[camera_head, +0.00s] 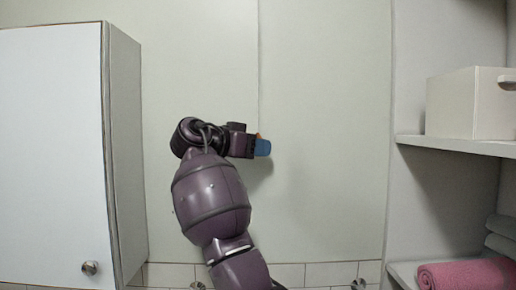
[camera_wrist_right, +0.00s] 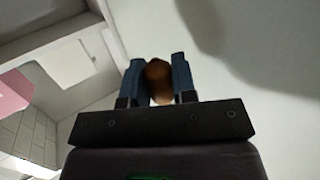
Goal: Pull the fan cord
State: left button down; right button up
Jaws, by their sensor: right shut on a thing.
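The fan cord (camera_head: 259,60) hangs as a thin, straight line down the pale wall in the head view. Its brown, rounded wooden pull (camera_wrist_right: 158,82) shows in the right wrist view between the two blue fingers. My right gripper (camera_head: 263,147) is at the lower end of the cord, with its blue fingers pointing right. It also shows in the right wrist view (camera_wrist_right: 158,80), shut on the pull. In the head view the fingers hide most of the pull. My left gripper is not in view.
A white cabinet (camera_head: 52,150) with a round knob stands at the left. Shelves (camera_head: 455,144) at the right hold a white box (camera_head: 470,103), a rolled pink towel (camera_head: 465,274) and grey towels (camera_head: 501,236). The wall around my right gripper is clear.

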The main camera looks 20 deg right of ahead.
jog(key=shift+f+b, duration=0.35)
jog(key=shift+f, duration=0.2)
jog(key=o, duration=1)
jog(key=b+v, duration=0.2)
jog(key=v, duration=0.9)
